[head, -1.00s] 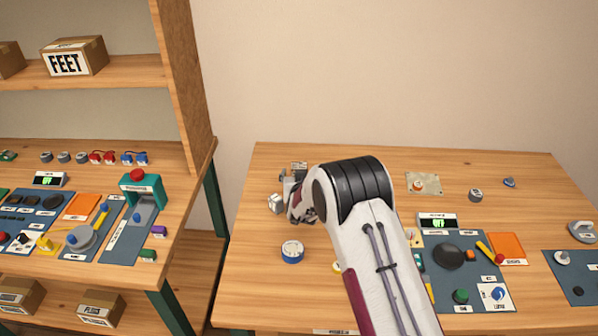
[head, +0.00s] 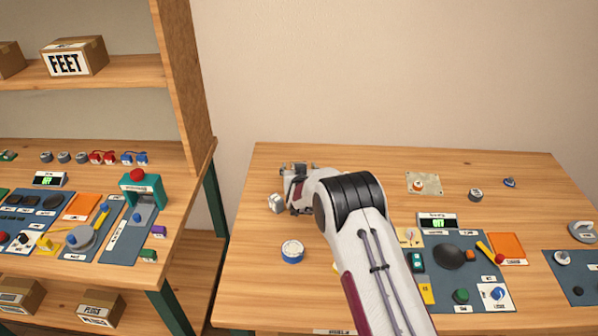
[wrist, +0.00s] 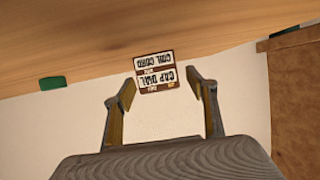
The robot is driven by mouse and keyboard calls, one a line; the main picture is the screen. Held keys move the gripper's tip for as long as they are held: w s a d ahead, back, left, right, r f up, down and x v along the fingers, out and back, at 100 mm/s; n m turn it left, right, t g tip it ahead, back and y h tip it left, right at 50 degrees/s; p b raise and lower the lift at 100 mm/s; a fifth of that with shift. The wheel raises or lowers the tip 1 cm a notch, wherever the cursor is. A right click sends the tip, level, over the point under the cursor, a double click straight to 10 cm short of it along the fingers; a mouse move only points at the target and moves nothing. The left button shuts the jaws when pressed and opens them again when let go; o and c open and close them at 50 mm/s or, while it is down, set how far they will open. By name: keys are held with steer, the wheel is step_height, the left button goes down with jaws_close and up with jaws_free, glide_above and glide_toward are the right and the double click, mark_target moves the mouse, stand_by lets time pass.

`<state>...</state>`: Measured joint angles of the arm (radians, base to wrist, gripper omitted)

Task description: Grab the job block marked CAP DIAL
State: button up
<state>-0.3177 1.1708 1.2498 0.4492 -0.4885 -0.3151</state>
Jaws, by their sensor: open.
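In the wrist view, the block marked CAP DIAL (wrist: 157,84) shows its white label upside down on a brown face. A second label, COIL CORD (wrist: 155,63), sits directly against it. My gripper (wrist: 163,90) is open, with one finger on each side of the CAP DIAL label and clear gaps between. I cannot tell how far beyond the fingertips the block is. In the head view, my gripper (head: 297,171) is at the back left of the right-hand table, where it covers most of the block's spot.
A blue-rimmed round tin (head: 292,251) is nearer the front. A blue work mat (head: 436,287) with phone parts lies right of my arm. The wall is behind the table.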

steer(key=shift+w, duration=0.15)
stand_by(0.4)
steer(key=c, duration=1.2)
steer(key=shift+r, duration=5)
